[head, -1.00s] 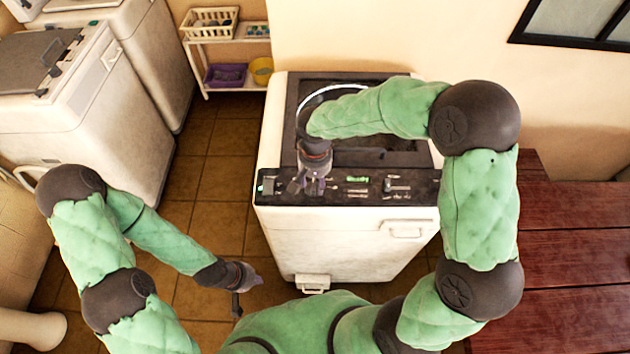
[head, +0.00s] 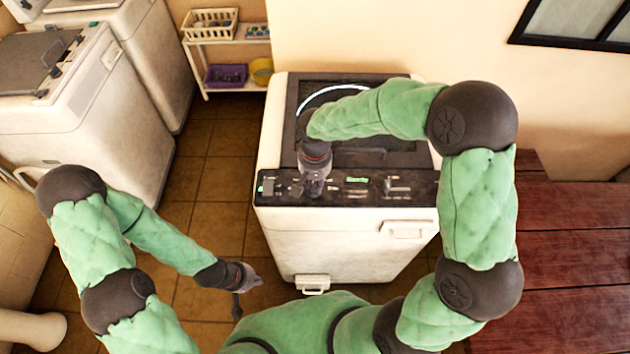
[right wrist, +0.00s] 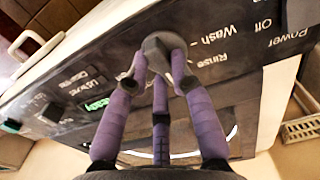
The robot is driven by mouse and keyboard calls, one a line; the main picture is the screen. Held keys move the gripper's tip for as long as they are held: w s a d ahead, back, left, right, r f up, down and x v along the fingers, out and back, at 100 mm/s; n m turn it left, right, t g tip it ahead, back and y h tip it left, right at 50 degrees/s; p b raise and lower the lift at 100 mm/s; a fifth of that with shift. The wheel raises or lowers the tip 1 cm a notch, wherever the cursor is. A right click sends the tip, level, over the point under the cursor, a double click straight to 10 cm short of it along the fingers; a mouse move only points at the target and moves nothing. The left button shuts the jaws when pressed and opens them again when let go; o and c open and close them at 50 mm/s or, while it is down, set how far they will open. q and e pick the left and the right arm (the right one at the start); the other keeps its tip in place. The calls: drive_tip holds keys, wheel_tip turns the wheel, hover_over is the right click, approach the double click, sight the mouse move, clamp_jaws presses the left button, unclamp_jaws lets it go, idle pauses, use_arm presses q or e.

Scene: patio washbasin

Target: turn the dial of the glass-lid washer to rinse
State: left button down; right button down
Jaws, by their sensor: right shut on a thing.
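The glass-lid washer (head: 345,240) is a white top-loader with a dark lid window, in the middle of the head view. Its dark control panel (head: 415,188) runs along the front of the top. My right gripper (head: 315,192) points down at the left part of the panel. In the right wrist view its purple fingers are shut around the grey dial (right wrist: 158,44). "Wash", "Rinse" and "Off" are printed near the dial; I cannot tell which its pointer marks. My left gripper (head: 238,285) hangs low over the floor, left of the washer; its opening is unclear.
Another white washer (head: 75,130) stands at the left. A shelf (head: 232,55) with a basket (head: 210,23) and a purple tub (head: 226,75) is at the back wall. A red wooden table (head: 575,250) is at the right. Tiled floor lies open left of the washer.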

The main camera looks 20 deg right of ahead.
sight(315, 184)
drive_tip(key=n, duration=0.3)
drive_tip(key=n+p, duration=0.1)
drive_tip(key=n, duration=0.2)
drive_tip(key=shift+w+n, duration=0.2)
drive_tip(key=shift+n, duration=0.1)
idle(0.3)
drive_tip(key=c, duration=1.1)
unclamp_jaws()
drive_tip(key=shift+o, duration=0.2)
drive_tip(key=shift+r, duration=0.1)
wheel_tip(315, 184, up, 12)
